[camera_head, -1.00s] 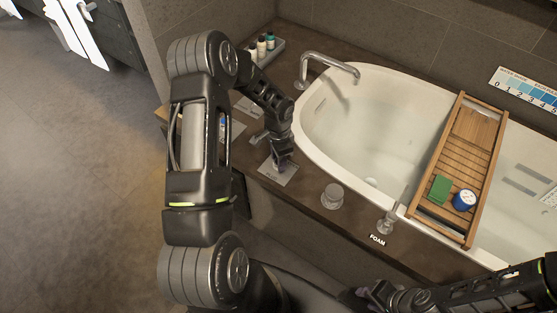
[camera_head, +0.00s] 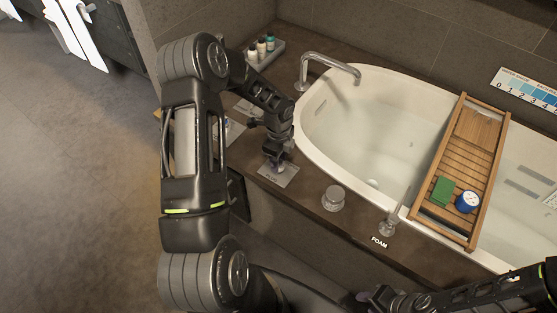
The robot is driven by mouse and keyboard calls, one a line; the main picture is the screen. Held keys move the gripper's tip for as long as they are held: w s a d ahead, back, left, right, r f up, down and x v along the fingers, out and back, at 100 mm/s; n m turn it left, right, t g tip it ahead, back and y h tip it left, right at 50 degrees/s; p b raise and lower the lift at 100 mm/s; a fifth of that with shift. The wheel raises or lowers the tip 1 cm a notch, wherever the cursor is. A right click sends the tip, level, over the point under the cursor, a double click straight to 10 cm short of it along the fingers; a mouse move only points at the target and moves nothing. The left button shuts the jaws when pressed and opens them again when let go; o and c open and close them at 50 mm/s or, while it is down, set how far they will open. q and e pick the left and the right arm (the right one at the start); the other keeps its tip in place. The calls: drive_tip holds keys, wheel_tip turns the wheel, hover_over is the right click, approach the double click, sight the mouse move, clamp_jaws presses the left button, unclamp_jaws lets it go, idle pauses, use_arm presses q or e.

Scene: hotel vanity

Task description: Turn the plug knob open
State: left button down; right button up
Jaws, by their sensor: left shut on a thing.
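The plug knob's light plate (camera_head: 284,176), with small dark lettering, lies on the brown tub ledge near the tub's left end. My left gripper (camera_head: 275,163) is down at this plate and shut on the plug knob, which its fingers mostly hide. I cannot tell the knob's turn angle. My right gripper (camera_head: 378,299) is at the bottom edge of the view, away from the knob, and its fingers are too dark and cut off to read.
The white bathtub (camera_head: 350,140) has a curved chrome spout (camera_head: 330,62). A round metal knob (camera_head: 333,198) and a hand shower (camera_head: 389,220) by a FOAM label stand on the ledge. A wooden tray (camera_head: 462,165) spans the tub. Small bottles (camera_head: 262,46) stand at the back.

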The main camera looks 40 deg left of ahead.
use_arm(q)
drive_tip(key=shift+m, duration=1.2)
drive_tip(key=c, duration=0.9)
unclamp_jaws()
drive_tip(key=shift+c, duration=0.2)
wheel_tip(320, 180, up, 8)
drive_tip(key=shift+f, duration=0.1)
